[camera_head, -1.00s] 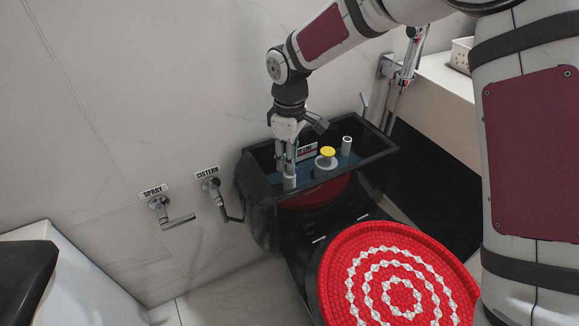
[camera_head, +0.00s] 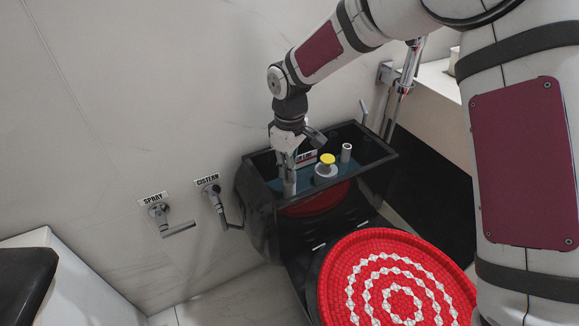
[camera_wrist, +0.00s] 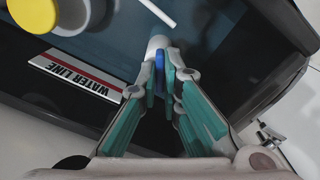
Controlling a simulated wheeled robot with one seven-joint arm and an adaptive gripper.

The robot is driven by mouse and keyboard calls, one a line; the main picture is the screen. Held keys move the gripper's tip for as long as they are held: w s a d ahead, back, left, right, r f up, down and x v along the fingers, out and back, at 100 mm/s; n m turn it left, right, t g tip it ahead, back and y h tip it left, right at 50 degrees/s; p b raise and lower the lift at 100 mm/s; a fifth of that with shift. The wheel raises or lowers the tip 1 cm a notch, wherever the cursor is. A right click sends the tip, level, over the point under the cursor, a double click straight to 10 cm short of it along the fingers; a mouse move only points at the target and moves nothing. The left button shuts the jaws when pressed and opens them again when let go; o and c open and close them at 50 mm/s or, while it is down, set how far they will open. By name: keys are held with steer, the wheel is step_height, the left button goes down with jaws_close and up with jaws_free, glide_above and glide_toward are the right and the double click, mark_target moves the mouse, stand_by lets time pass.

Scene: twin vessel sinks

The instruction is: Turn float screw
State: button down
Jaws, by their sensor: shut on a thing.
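The open black cistern (camera_head: 367,160) stands against the wall, with dark blue water inside. My gripper (camera_head: 290,168) points down into its left part. In the wrist view the fingertips of my gripper (camera_wrist: 164,72) are closed together on a small blue piece, the float screw (camera_wrist: 159,62). A pale upright cylinder shows right at the fingertips in the wrist view (camera_wrist: 157,43) and below them in the head view (camera_head: 290,185). The fingers partly hide the screw, and I cannot make it out in the head view.
A yellow-topped white valve (camera_head: 327,163) and a grey tube (camera_head: 346,152) stand right of my gripper in the cistern. A WATER LINE label (camera_wrist: 75,77) is on the inner wall. Cistern and spray taps (camera_head: 160,212) are at left; a red patterned lid (camera_head: 400,275) is in front.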

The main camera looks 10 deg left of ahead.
steer(key=m+p, duration=0.1)
steer(key=m, duration=0.2)
steer(key=shift+m, duration=0.4)
steer(key=c, duration=1.8)
jaws_free()
steer(key=shift+o, duration=0.2)
steer(key=shift+r, duration=0.1)
step_height(320, 180, up, 12)
